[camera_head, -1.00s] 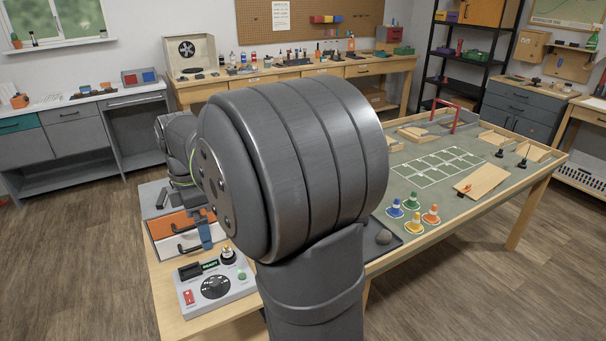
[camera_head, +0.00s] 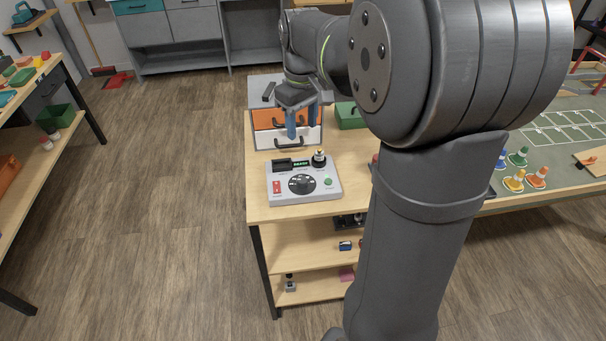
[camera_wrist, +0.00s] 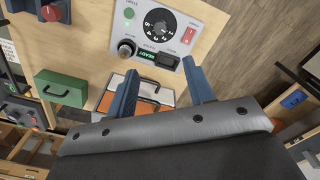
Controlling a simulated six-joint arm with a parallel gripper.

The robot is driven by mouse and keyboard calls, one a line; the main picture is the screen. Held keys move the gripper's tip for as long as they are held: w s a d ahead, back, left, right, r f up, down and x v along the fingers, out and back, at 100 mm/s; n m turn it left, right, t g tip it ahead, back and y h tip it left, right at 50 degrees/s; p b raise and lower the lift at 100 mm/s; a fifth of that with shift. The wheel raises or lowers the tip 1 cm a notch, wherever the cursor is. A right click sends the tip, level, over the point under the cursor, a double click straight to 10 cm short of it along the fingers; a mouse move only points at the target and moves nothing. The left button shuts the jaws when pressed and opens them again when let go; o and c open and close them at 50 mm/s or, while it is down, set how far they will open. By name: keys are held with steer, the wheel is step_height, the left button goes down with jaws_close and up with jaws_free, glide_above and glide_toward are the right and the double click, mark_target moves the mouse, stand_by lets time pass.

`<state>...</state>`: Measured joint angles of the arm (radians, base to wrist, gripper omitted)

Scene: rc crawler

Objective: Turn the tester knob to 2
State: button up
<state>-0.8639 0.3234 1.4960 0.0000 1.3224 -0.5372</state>
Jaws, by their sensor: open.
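The tester (camera_head: 327,192) is a light grey box on a wooden bench. Its round black knob (camera_head: 302,184) sits mid-panel, with numerals around it in the wrist view (camera_wrist: 160,23); its exact setting is too small to read. The panel also has a red switch (camera_head: 277,187), a green button (camera_head: 328,182), a lit READY display (camera_wrist: 157,60) and a black post with a brass-coloured top (camera_head: 319,158). My gripper (camera_head: 301,122) is open and empty, its blue fingers apart. It is behind and above the tester, in front of the drawer unit, and not touching the knob.
A drawer unit with an orange and a white drawer (camera_head: 300,137) stands behind the tester. A green box (camera_head: 350,118) is to its right. Small items lie on the bench's lower shelves (camera_head: 300,291). The bench strip in front of the tester is bare.

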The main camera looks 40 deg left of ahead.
steer(key=m, duration=0.2)
glide_toward(302, 179)
step_height(302, 179, down, 9)
steer(key=shift+r, duration=0.2)
stand_by(0.4)
steer(key=c, duration=1)
steer(key=shift+m, duration=0.3)
